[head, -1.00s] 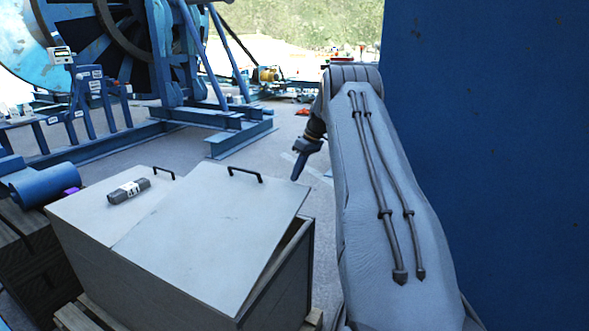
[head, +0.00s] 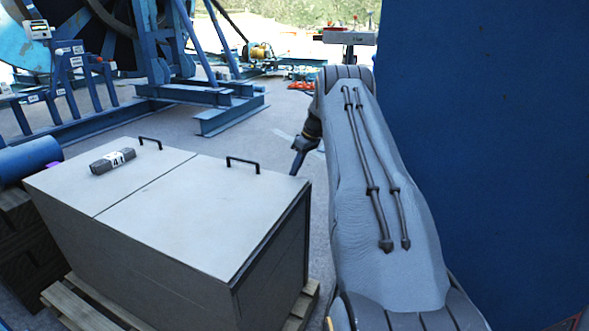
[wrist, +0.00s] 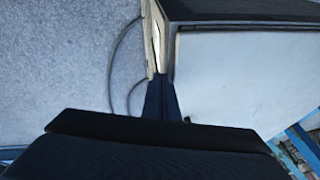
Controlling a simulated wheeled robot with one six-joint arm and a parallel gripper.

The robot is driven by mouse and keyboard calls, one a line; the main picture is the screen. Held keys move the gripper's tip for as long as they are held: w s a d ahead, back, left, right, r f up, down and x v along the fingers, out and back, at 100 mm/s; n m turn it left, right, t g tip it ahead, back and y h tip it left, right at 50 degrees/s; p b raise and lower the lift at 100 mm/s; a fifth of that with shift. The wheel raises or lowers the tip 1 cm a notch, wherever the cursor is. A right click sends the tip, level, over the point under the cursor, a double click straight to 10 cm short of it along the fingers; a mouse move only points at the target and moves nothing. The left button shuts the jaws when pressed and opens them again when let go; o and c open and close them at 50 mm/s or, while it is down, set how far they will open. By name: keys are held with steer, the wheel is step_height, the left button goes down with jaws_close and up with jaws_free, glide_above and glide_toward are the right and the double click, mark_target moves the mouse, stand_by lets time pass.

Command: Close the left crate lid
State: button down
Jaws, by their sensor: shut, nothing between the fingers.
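The grey crate (head: 150,260) has two pale lid panels, each with a black handle. The left panel (head: 75,178) lies flat with a dark roll labelled 41 (head: 113,161) on it. The right panel (head: 195,215) now lies level with it, or nearly so; a thin dark line runs under its right edge. My gripper (head: 294,172) is shut and empty, pointing down just beyond the crate's far right corner. In the wrist view, my fingers (wrist: 160,92) are close to the crate's edge, beside a pale panel (wrist: 240,80); I cannot tell whether they touch it.
The crate stands on a wooden pallet (head: 85,308). A large blue wall (head: 490,150) is close on the right of my arm. A blue steel frame (head: 165,95) with a reel stands at the back left. Bare grey floor (head: 260,130) lies behind the crate.

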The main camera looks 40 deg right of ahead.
stand_by(0.3)
steer(key=d+r+b, duration=0.3)
steer(key=d+r, duration=0.4)
steer(key=r, duration=0.3)
steer(key=shift+w+d+r, duration=0.2)
steer(key=shift+w+r, duration=0.05)
steer(key=shift+r, duration=0.1)
